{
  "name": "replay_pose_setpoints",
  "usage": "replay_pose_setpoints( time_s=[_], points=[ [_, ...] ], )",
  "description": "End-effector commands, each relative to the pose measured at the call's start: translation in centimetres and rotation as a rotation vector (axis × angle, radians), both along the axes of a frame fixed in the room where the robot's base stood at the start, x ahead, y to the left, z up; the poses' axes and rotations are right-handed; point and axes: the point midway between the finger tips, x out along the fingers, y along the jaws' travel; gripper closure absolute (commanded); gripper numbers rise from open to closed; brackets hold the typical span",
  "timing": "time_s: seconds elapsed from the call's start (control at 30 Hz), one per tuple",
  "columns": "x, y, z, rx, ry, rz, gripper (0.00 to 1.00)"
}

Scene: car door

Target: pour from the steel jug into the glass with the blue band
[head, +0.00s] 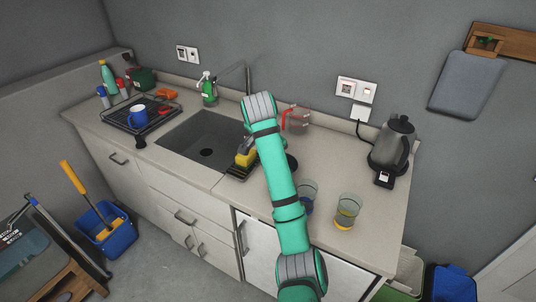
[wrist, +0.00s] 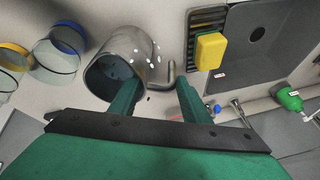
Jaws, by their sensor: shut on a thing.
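The steel jug (wrist: 118,58) is in the wrist view, with its dark open mouth toward the lower left and its bent handle (wrist: 167,76) on the right. My gripper (wrist: 160,84) is shut on the jug at its handle side, one finger on each side of the handle. The head view shows the jug mostly hidden behind my arm. The glass with the blue band (head: 309,189) stands on the counter right of my forearm, partly covered by it. It also shows in the wrist view (wrist: 58,58), left of the jug and apart from it. I cannot tell the jug's exact tilt.
A yellow-banded glass (head: 347,208) stands right of the blue-banded one. A kettle (head: 392,146) stands farther right. A yellow sponge (head: 246,158) sits on a black rack beside the sink (head: 198,140). A red-handled measuring cup (head: 297,120) is near the wall. Small specks show around the jug.

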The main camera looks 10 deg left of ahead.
Motion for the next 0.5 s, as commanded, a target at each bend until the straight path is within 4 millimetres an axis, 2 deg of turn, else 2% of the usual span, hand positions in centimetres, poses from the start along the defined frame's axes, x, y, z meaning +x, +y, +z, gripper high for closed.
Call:
replay_pose_setpoints(
  time_s=[0.5],
  points=[
    [-0.8,-1.0,1.4,0.095,-0.065,0.001,1.00]
  ],
)
